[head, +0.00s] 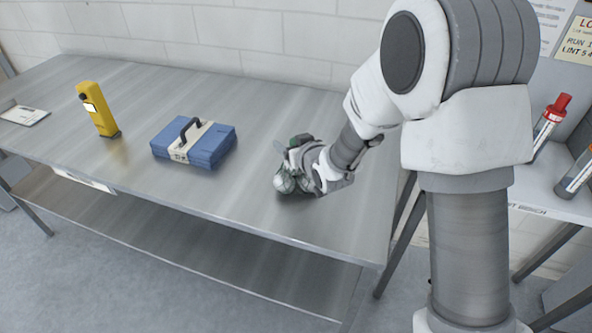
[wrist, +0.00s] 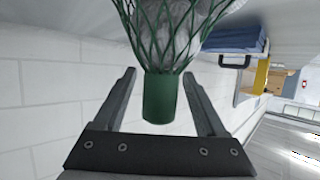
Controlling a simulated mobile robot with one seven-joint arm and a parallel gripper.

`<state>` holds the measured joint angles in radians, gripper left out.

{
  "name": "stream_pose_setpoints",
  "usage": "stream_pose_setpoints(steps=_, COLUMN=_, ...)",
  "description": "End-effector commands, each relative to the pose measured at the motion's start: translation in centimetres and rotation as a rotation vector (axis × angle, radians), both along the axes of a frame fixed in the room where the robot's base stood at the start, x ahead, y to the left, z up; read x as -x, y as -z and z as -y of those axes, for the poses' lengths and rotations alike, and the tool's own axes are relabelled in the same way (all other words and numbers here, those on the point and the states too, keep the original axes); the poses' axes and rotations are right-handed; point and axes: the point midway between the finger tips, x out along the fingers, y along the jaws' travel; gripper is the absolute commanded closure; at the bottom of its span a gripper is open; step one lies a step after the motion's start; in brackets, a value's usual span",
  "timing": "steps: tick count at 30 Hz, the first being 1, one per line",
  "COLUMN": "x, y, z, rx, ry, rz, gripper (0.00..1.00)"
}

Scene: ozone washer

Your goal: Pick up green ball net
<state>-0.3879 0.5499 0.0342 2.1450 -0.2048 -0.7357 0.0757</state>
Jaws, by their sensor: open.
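The green ball net holds pale balls in a green mesh, with a solid green collar (wrist: 160,98) at its near end. In the head view the net (head: 285,182) lies on the metal table, partly hidden by my gripper. My gripper (head: 300,165) is low over the table at the net. In the wrist view my gripper (wrist: 158,85) is open, with one finger on each side of the green collar. Gaps show between the collar and both fingers.
A blue case with a handle (head: 212,148) and a yellow device (head: 97,110) stand on the metal table (head: 250,95) to the left. A white card (head: 22,115) lies at the far left. A brick wall runs behind.

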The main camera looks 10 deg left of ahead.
Motion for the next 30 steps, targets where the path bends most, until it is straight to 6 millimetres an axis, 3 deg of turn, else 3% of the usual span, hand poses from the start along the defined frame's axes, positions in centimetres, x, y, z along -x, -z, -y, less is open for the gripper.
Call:
stream_pose_setpoints(steps=6, x=-0.05, y=0.04, z=-0.01, rx=0.000, ry=0.000, rz=0.000, gripper=0.26)
stream_pose_setpoints(steps=18, x=-0.02, y=0.04, z=0.01, rx=0.001, ry=0.000, rz=-0.001, gripper=0.98)
stream_pose_setpoints(steps=30, x=-0.02, y=0.04, z=0.01, rx=0.001, ry=0.000, rz=-0.001, gripper=1.00)
